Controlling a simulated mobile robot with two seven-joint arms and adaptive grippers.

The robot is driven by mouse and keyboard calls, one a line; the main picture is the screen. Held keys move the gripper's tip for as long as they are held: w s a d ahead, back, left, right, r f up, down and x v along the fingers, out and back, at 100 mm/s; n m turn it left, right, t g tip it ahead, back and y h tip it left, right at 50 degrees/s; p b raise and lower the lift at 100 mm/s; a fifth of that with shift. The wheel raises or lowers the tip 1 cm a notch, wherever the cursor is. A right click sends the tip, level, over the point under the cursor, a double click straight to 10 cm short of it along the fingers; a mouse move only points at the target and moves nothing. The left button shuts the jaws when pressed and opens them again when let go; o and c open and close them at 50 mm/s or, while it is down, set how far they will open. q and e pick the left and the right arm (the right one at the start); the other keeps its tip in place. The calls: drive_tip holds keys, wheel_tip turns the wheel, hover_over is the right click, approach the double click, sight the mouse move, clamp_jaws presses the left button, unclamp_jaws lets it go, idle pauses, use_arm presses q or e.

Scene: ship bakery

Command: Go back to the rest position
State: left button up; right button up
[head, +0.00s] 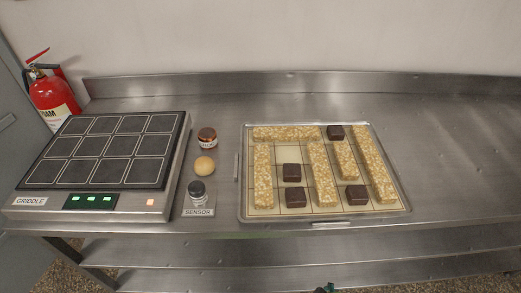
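A griddle (160,190) with a dark grid top stands at the left of the steel counter (455,160).
A red extinguisher (50,95) is at the far left. The counter's right end is clear.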

drive_tip(key=s+d+f+b, duration=0.1)
drive_tip(key=s+f+b, duration=0.1)
drive_tip(key=s+f, duration=0.4)
drive_tip(key=s+d+f+g+b, duration=0.1)
drive_tip(key=s+f, duration=0.4)
drive_tip(key=f, duration=0.8)
drive_tip(key=s+d+f+b, duration=0.1)
drive_tip(key=s+f+b, duration=0.2)
drive_tip(key=s+f, duration=0.3)
wheel_tip(320, 180, down, 4)
drive_tip(key=shift+s+r+g, duration=0.2)
drive_tip(key=shift+s+g, duration=0.1)
